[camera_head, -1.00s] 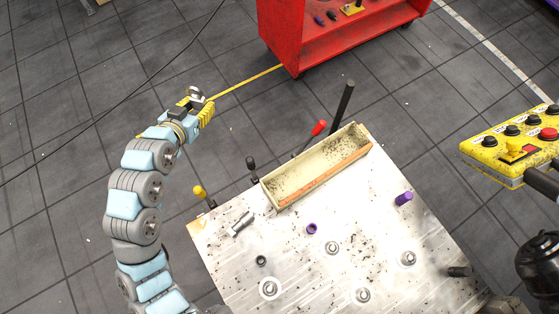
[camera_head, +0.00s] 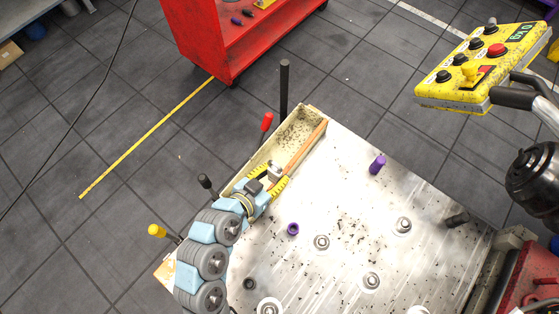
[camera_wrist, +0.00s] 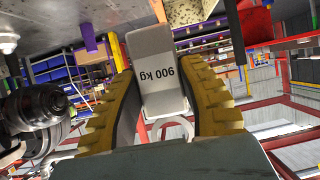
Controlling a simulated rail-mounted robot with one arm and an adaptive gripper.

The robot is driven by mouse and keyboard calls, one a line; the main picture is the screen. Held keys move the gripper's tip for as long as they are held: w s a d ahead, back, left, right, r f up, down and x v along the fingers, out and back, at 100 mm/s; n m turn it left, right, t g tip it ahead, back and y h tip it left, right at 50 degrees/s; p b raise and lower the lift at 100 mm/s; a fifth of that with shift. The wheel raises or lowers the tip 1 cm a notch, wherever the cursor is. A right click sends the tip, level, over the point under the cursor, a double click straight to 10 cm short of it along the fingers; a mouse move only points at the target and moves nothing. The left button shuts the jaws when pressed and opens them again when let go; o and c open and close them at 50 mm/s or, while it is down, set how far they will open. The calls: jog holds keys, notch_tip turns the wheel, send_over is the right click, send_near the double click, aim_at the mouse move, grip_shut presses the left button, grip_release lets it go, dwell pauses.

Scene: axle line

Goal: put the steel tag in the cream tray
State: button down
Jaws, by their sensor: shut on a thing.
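The steel tag (camera_wrist: 158,75) is a grey block marked "900 kg" with a ring at one end, seen in the wrist view. My gripper (camera_head: 271,179) has its yellow fingers shut on the tag's two sides. In the head view the tag (camera_head: 275,170) shows as a small silver piece between the fingers. The cream tray (camera_head: 300,122) is long and narrow, with dark specks inside, along the table's far left edge. My gripper is over the tray's near half and hides part of it. I cannot tell whether the tag touches the tray.
The metal table (camera_head: 340,190) holds purple pieces (camera_head: 377,164) and several round fittings (camera_head: 322,242). A dark post (camera_head: 284,85) and red (camera_head: 266,122), black and yellow levers stand by the tray. A yellow control box (camera_head: 470,75) hangs at the right. A red cart (camera_head: 205,45) stands behind.

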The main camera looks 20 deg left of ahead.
jog(key=w+a+f+b, duration=0.1)
jog(key=w+f+b, duration=0.1)
jog(key=w+f, duration=0.1)
jog(key=w+f+b, duration=0.2)
jog(key=w, duration=0.3)
jog(key=w+a+f+b, duration=0.1)
jog(key=w+f+b, duration=0.2)
jog(key=w, duration=0.1)
jog(key=shift+w+a+f, duration=0.1)
jog(key=shift+a+f, duration=0.2)
jog(key=shift+a, duration=0.05)
jog(key=shift+w+a+f, duration=0.1)
jog(key=shift+w+f, duration=0.35)
jog(key=shift+w, duration=0.05)
jog(key=shift+w+f, duration=0.1)
jog(key=shift+f, duration=0.2)
jog(key=shift+f+b, duration=0.7)
jog(key=shift+f, duration=0.65)
jog(key=shift+f, duration=0.15)
jog(key=c, duration=0.7)
grip_release()
